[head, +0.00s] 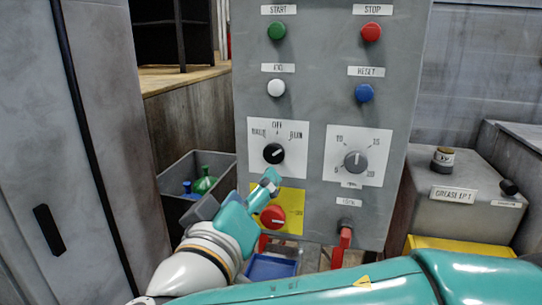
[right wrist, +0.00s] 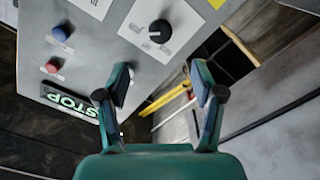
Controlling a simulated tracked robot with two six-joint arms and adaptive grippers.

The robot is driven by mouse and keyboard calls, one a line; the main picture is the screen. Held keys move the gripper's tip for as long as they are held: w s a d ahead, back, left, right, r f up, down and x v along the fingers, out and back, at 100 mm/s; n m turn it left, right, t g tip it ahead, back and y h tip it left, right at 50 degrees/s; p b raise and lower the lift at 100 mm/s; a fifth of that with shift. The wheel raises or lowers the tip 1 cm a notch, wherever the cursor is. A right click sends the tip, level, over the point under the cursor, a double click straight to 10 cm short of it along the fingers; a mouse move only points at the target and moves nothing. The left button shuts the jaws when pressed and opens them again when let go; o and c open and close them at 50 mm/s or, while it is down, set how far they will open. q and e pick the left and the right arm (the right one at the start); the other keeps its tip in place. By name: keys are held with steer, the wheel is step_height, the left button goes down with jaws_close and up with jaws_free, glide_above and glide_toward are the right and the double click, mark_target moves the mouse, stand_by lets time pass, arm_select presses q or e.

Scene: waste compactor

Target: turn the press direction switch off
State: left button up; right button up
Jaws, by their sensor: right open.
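The press direction switch appears to be the black rotary knob (head: 274,153) on a white plate on the grey panel. OFF is printed above it and RUN at its upper right. Its white pointer line tilts up and right, towards RUN. A black knob with a white line also shows in the right wrist view (right wrist: 160,31), beyond the fingertips. My right gripper (head: 264,188) is just below the knob in the head view, apart from it. In the right wrist view its two fingers (right wrist: 160,80) are spread with nothing between them. My left gripper is not in view.
A grey dial (head: 356,161) is right of the knob. A red button on yellow (head: 272,216) sits below it, partly behind my gripper. A red-handled switch (head: 345,237) is lower right. Buttons, including blue RESET (head: 364,93), are above. A grey bin (head: 181,174) stands left.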

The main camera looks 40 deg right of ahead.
mark_target(273, 157)
steer(key=p+x, duration=0.3)
steer(key=x, duration=0.9)
steer(key=shift+w+d, duration=0.25)
steer(key=shift+w, duration=0.05)
steer(key=c, duration=1.1)
